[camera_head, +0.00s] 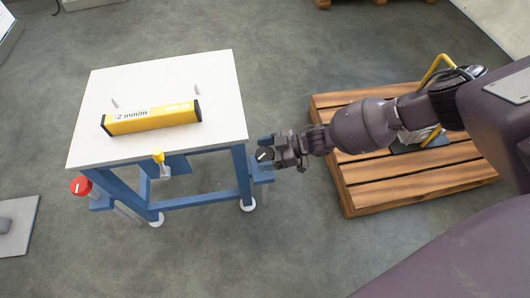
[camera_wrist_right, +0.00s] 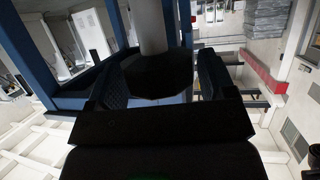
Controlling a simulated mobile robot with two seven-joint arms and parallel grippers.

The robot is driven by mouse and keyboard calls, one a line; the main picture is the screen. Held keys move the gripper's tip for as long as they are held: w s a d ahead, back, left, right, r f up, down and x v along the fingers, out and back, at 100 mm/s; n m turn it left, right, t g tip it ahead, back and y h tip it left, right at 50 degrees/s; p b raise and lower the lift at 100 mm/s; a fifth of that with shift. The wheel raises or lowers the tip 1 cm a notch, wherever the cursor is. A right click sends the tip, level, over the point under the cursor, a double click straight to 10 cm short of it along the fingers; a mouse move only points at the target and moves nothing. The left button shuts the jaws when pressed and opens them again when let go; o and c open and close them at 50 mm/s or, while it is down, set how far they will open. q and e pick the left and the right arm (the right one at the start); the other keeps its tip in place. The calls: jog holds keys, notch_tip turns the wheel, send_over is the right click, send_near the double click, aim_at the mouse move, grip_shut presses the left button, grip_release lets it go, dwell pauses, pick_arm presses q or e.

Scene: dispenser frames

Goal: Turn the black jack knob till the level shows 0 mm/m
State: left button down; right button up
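The yellow level (camera_head: 152,118) lies on the white table top; its display reads -2 mm/m. The black jack knob (camera_head: 264,155), with a white mark, is at the table's right front corner. It also shows in the wrist view (camera_wrist_right: 157,76), below a pale round post. My right gripper (camera_head: 272,153) is at this knob, with one finger on each side of it. In the wrist view the fingers (camera_wrist_right: 160,85) flank the knob closely; whether both press on it is unclear. My left gripper is not in view.
The white table (camera_head: 215,75) stands on a blue frame. A red knob (camera_head: 81,185) is at its left corner and a yellow knob (camera_head: 158,157) at its front middle. A wooden pallet (camera_head: 375,185) lies under my right arm. Grey floor is clear in front.

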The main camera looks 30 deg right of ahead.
jog(key=c, duration=0.6)
jog(key=shift+c, duration=0.2)
pick_arm(q)
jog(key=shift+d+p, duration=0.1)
jog(key=shift+p, duration=0.4)
pick_arm(e)
jog(key=shift+r+m+t, duration=0.1)
jog(key=shift+m+t, duration=0.3)
jog(key=shift+t, duration=0.1)
